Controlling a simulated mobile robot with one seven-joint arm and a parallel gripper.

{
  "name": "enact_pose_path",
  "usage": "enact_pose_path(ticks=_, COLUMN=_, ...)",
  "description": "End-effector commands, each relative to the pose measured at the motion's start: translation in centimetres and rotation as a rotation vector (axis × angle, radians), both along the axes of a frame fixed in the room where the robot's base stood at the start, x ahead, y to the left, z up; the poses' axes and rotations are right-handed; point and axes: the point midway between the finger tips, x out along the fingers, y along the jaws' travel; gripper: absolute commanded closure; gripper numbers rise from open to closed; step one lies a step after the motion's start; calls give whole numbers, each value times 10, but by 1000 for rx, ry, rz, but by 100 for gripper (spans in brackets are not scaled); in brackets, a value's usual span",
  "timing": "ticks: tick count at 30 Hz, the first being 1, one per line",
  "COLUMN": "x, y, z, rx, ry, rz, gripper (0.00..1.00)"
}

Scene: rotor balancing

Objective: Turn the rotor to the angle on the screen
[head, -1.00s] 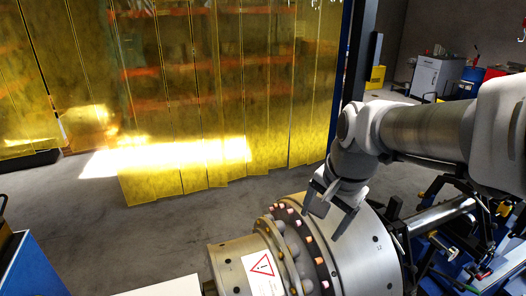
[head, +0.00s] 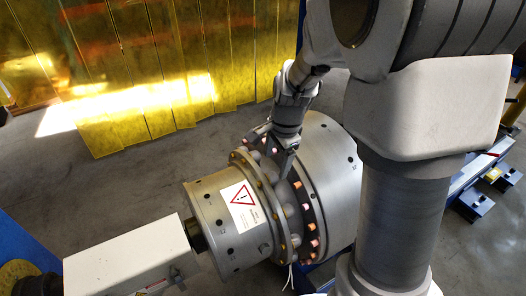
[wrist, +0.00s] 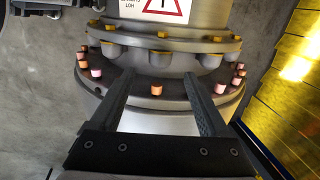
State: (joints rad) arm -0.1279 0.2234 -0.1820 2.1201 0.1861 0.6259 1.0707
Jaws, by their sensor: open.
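The rotor (head: 330,165) is a large grey metal drum lying on its side. A dark flange (head: 303,205) with several pink and orange pegs runs around it. A narrower section (head: 215,205) with a red triangle warning label (head: 242,198) lies to its left. My gripper (head: 272,150) is over the top of the flange. In the wrist view my gripper (wrist: 158,78) is open, its two dark fingers reaching toward the flange. One orange peg (wrist: 157,89) shows between the fingers, apart from both. I cannot tell the height of the fingertips over the flange. No screen shows.
A white box-shaped housing (head: 130,258) joins the drum's left end by a dark shaft. Yellow strip curtains (head: 130,80) hang behind. A blue frame (head: 480,180) stands at the right, and grey floor (head: 90,185) is free at the left.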

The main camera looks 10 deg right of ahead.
Motion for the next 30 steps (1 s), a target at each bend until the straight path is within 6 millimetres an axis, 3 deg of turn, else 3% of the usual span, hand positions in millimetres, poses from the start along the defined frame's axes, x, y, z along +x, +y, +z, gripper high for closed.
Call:
enact_pose_path(ticks=3, x=4, y=1, z=-28, rx=0, ry=5, rz=-1, gripper=21)
enact_pose_path(ticks=9, x=10, y=3, z=-58, rx=0, ry=2, rz=0, gripper=21)
enact_pose_path(ticks=15, x=13, y=4, z=-70, rx=0, ry=0, rz=1, gripper=21)
enact_pose_path(ticks=23, x=13, y=5, z=-71, rx=0, ry=-1, rz=1, gripper=21)
enact_pose_path(ticks=30, x=13, y=5, z=-71, rx=0, ry=-1, rz=1, gripper=61)
